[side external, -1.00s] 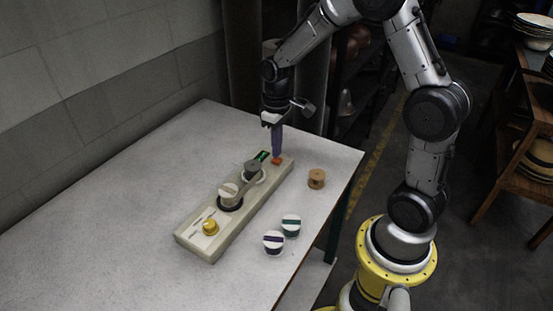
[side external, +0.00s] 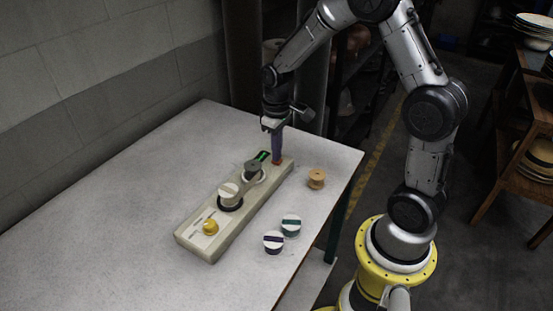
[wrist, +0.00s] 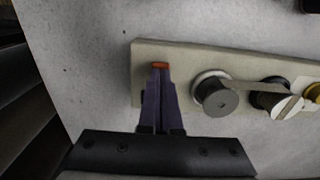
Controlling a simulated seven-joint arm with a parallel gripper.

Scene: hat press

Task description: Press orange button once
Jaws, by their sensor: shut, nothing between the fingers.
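The orange button (wrist: 160,65) is at the end of the beige panel (wrist: 190,55) in the wrist view, right at my fingertips. My gripper (side external: 277,161) has purple fingers, shut with nothing between them, pointing down at the panel's far end in the side view. In the wrist view my gripper (wrist: 159,72) covers part of the button. In the side view the fingertips hide most of the button, with a bit of orange-red showing at their base. The tips look to be at the button; I cannot tell how far it is pressed.
The panel also carries a grey knob (side external: 253,167), a white-topped knob (side external: 229,192) and a yellow button (side external: 210,227). A tan cylinder (side external: 316,178), a green-striped cap (side external: 291,224) and a purple-striped cap (side external: 273,241) stand right of it. The table (side external: 120,190) is clear on the left.

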